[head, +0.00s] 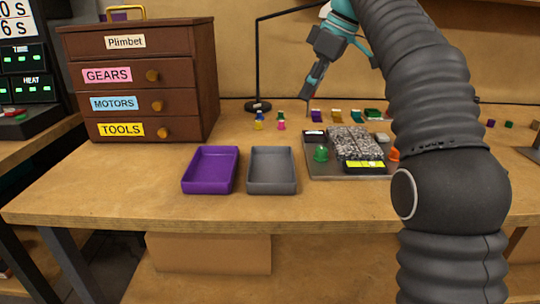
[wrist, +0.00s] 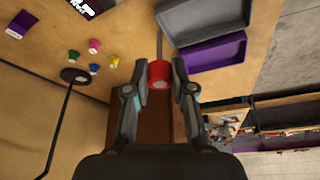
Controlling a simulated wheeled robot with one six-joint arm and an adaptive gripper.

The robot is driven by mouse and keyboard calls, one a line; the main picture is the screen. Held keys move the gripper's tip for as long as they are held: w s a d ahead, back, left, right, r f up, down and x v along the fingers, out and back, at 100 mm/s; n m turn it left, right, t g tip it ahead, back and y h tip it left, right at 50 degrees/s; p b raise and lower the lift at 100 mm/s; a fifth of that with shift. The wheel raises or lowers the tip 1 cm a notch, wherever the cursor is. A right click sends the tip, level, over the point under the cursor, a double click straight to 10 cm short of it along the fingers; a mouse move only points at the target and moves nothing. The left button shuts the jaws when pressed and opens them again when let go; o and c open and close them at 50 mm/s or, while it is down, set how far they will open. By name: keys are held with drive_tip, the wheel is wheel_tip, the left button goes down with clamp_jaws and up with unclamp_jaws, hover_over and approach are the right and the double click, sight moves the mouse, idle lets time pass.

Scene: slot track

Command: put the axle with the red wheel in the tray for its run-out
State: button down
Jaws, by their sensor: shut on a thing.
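My gripper (wrist: 160,78) is shut on the red wheel (wrist: 159,70) in the wrist view, one finger on each side. A thin grey axle (wrist: 159,45) runs out from the wheel, away from my gripper. In the head view my gripper (head: 314,84) is above the back of the bench, and the red wheel cannot be made out there. A purple tray (head: 188,187) and a grey tray (head: 272,188) stand side by side at the front left; both look empty. They also show in the wrist view, purple (wrist: 235,47) and grey (wrist: 235,22). I see no tray label.
A brown drawer cabinet (head: 138,40) stands at the left, behind the trays. A black lamp stand (head: 257,105) and several small coloured pieces (head: 281,125) are at the back.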

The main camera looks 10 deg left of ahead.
drive_tip(key=shift+s+a+f+b, duration=0.6)
drive_tip(key=shift+s+a+f, duration=0.8)
drive_tip(key=shift+f, duration=0.4)
drive_tip(key=shift+s+a+f+b, duration=0.55)
drive_tip(key=shift+s+a+f, duration=0.65)
drive_tip(key=shift+a+f, duration=0.45)
drive_tip(key=shift+s+a+f+b, duration=0.6)
drive_tip(key=shift+s+a+f, duration=0.75)
drive_tip(key=shift+f, duration=0.55)
drive_tip(key=c, duration=1)
unclamp_jaws()
drive_tip(key=shift+f, duration=0.1)
drive_tip(key=p+v, duration=0.3)
drive_tip(key=v, duration=0.9)
